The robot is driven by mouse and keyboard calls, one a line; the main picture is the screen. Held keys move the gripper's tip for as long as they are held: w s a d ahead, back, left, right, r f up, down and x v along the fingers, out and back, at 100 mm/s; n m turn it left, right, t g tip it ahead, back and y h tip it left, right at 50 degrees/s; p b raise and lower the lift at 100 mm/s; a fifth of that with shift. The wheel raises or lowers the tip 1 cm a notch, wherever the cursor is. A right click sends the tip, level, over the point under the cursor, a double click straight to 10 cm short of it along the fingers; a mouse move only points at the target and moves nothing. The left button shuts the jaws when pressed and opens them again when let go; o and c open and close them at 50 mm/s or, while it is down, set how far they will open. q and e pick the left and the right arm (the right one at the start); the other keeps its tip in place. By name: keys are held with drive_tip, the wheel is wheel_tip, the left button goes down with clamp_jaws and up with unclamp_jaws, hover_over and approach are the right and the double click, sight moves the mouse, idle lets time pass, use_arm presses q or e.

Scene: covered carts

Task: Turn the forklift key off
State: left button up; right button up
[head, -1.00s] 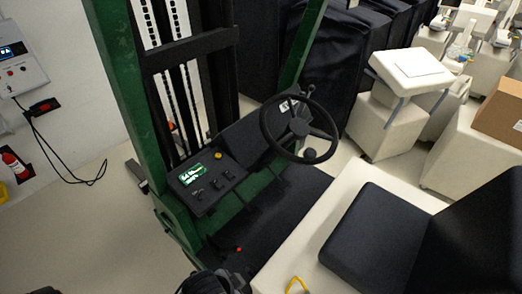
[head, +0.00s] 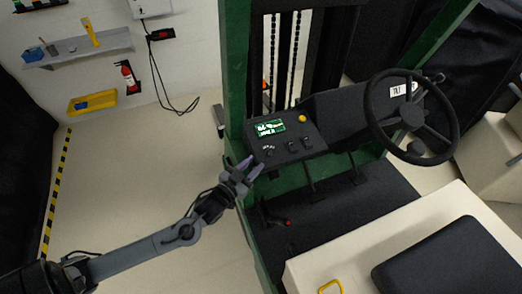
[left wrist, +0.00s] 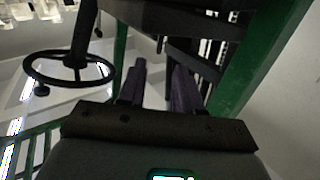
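The forklift's dark control panel (head: 322,133) carries a lit green display (head: 270,127), a yellow button (head: 302,118) and several small dark knobs or switches (head: 292,146). The key is too small to tell apart from these controls. My left gripper (head: 252,164) is just off the panel's near left corner, with its purple fingertips apart and nothing between them. The left wrist view also shows the two fingers (left wrist: 158,85) spread and empty. The steering wheel (head: 411,117) is right of the panel and also shows in the left wrist view (left wrist: 69,70). My right gripper is not in view.
A green mast post (head: 235,60) rises beside the panel. A red-tipped lever (head: 287,222) stands below it, and a black seat (head: 450,262) is at the lower right. The floor on the left is clear.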

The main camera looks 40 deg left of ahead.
sight(273, 151)
use_arm(q)
drive_tip(key=w, duration=0.3)
drive_tip(key=w+p, duration=0.1)
drive_tip(key=w, duration=0.5)
drive_tip(key=shift+w+a+r, duration=0.15)
drive_tip(key=shift+w+a, duration=0.1)
drive_tip(key=shift+a, duration=0.1)
drive_tip(key=shift+w+p, duration=0.3)
drive_tip(key=shift+w, duration=0.45)
drive_tip(key=shift+c, duration=0.3)
clamp_jaws()
